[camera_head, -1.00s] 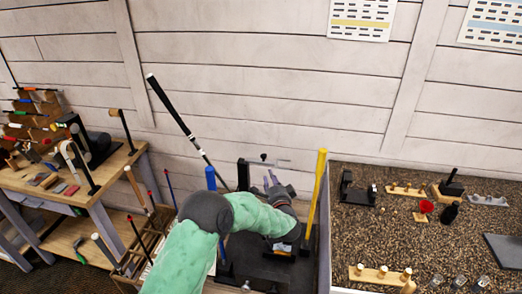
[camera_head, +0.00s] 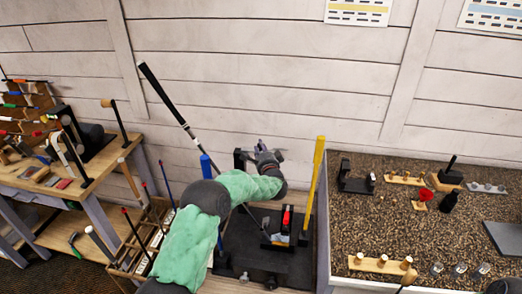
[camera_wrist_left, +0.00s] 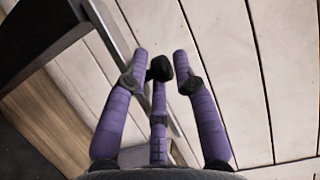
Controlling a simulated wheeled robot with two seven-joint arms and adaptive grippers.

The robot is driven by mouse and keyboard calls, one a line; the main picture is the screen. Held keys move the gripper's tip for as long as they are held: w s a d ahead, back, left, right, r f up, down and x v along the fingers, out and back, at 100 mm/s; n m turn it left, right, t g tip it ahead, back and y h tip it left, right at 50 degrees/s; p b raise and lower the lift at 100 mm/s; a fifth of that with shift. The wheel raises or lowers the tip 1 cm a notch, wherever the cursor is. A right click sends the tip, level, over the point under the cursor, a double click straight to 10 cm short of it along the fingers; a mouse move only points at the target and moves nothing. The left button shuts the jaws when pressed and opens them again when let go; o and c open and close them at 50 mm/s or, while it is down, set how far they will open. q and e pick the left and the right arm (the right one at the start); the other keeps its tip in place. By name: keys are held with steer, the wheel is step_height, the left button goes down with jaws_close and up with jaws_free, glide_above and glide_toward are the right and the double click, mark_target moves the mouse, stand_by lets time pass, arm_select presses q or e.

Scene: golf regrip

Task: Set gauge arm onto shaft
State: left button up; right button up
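The club, with a black grip (camera_head: 158,93) and thin steel shaft (camera_head: 198,145), leans over the black bench fixture (camera_head: 255,240). The shaft's lower part passes behind my left arm. My left gripper (camera_head: 262,145) is raised at the dark upright at the back of the fixture, where the gauge arm is; the hand mostly hides it. In the left wrist view, the purple fingers (camera_wrist_left: 160,58) stand apart with a small black knob (camera_wrist_left: 160,68) between their tips. Contact with the knob is not clear. A grey bar (camera_wrist_left: 110,35) runs beside them.
A red-topped piece (camera_head: 287,215) sits on the fixture. A rack of shafts (camera_head: 130,245) is at left. A gravel-topped table (camera_head: 400,225) with small parts lies at right.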

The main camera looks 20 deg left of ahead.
arm_select(q)
steer(key=shift+a, duration=0.1)
jaws_close()
